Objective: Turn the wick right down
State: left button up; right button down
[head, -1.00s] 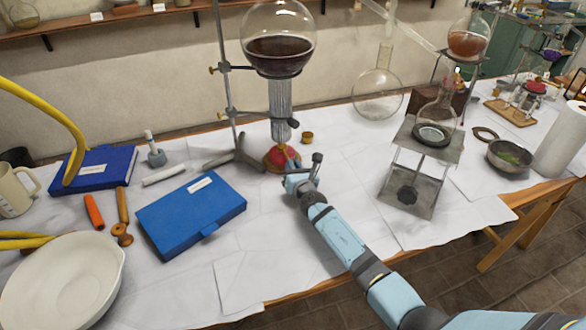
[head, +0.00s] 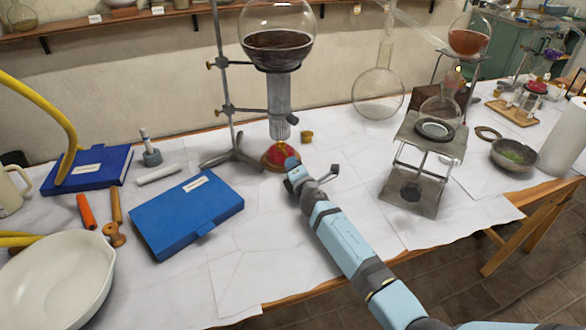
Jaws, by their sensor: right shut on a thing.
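A small burner lamp with a red and brass base (head: 277,153) stands on the white-covered table under a clear glass chimney (head: 280,108). A round flask of dark liquid (head: 276,38) is held above the chimney. My right gripper (head: 290,163) is at the lamp's front right side, shut on a part of it, likely the wick knob. The gripper hides the knob and its fingertips are hard to make out. My left gripper is not in view.
A metal stand (head: 232,158) is close left of the lamp. A blue book (head: 187,213) lies to the left, and a lab jack (head: 412,180) with a flask stands to the right. A small brass cap (head: 306,136) sits behind the gripper.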

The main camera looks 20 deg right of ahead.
jog(key=shift+f+m, duration=0.1)
jog(key=shift+m, duration=1)
jog(key=shift+m+b, duration=0.35)
jog(key=shift+m, duration=0.15)
jog(key=c, duration=1.2)
grip_release()
jog(key=shift+o, duration=0.2)
jog(key=s+p, duration=0.1)
jog(key=s, duration=1.2)
jog(key=shift+s+d+p, duration=0.2)
jog(key=shift+s+p, duration=0.15)
jog(key=shift+s, duration=0.05)
